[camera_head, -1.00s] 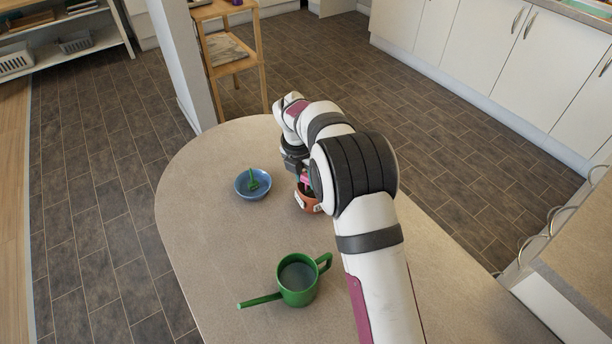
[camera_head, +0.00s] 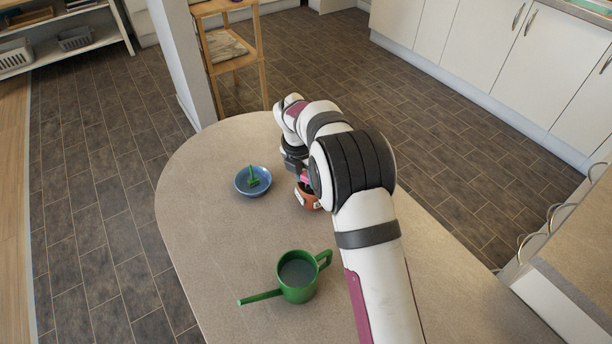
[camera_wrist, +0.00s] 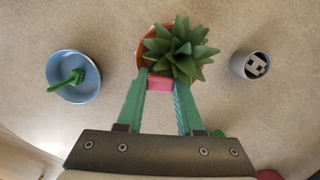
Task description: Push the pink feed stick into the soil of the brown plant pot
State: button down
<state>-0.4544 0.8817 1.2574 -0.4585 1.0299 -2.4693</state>
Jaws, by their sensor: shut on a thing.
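My gripper (camera_wrist: 160,90) is shut on the pink feed stick (camera_wrist: 160,84), whose pink end shows between the green fingertips. The stick's lower end is hidden. The brown plant pot (camera_wrist: 145,48) holds a spiky green plant (camera_wrist: 181,50) and sits just ahead of the fingertips in the wrist view. The stick is at the pot's near rim there; I cannot tell whether it touches the soil. In the head view, the stick (camera_head: 302,177) shows above the pot (camera_head: 310,200), which my arm partly hides.
A blue bowl (camera_head: 241,188) with a small green tool (camera_head: 254,178) stands left of the pot. A green watering can (camera_head: 298,292) is nearer the camera. A grey cup (camera_wrist: 246,67) stands right of the pot in the wrist view. The table's left part (camera_head: 195,220) is clear.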

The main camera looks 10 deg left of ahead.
jog(key=shift+c, duration=2.3)
grip_release()
